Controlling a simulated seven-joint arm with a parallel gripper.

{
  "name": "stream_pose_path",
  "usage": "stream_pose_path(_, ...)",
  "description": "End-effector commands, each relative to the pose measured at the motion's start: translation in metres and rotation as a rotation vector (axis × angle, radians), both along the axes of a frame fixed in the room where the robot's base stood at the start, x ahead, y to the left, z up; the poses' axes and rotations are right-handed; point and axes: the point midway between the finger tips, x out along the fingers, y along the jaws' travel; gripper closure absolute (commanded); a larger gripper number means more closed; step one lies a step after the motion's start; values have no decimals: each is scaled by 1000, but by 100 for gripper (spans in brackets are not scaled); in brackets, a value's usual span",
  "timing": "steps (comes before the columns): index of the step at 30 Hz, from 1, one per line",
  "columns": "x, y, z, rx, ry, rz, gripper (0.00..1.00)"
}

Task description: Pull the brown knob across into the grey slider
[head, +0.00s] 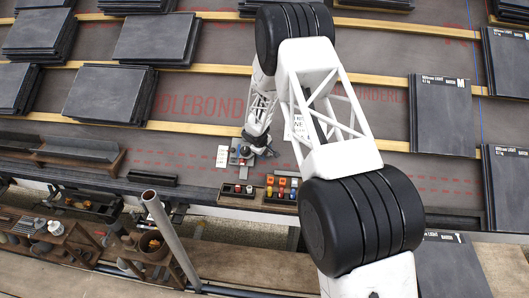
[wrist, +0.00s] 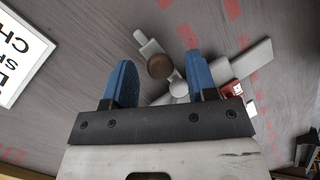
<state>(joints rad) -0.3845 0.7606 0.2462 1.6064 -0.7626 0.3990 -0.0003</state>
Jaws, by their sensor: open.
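In the wrist view the round brown knob (wrist: 160,66) lies between the two blue fingers of my gripper (wrist: 158,61), which is open. Both fingers look apart from the knob; its height relative to the fingertips is unclear. A pale grey bar, which looks like the grey slider (wrist: 250,60), reaches out to the right, partly behind the right finger. In the head view my gripper (head: 257,143) hangs over the small grey fixture (head: 240,154); the brown knob is too small to make out there.
A white sign (wrist: 20,52) lies left of my gripper. A tray of coloured blocks (head: 282,188) and a smaller tray (head: 237,194) are just in front of the fixture. Slate stacks (head: 110,95) and wooden battens (head: 200,128) cover the roof. A grey pole (head: 170,238) stands at the front.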

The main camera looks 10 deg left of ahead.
Motion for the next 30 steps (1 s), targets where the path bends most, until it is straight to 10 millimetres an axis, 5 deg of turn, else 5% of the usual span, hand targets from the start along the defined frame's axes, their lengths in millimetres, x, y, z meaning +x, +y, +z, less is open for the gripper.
stream_pose_path(6, 0, 0, 0, 0, 0, 0, 48)
stream_pose_path(17, 0, 0, 0, 0, 0, 0, 100)
stream_pose_path(30, 0, -14, 1, -1, 0, -1, 100)
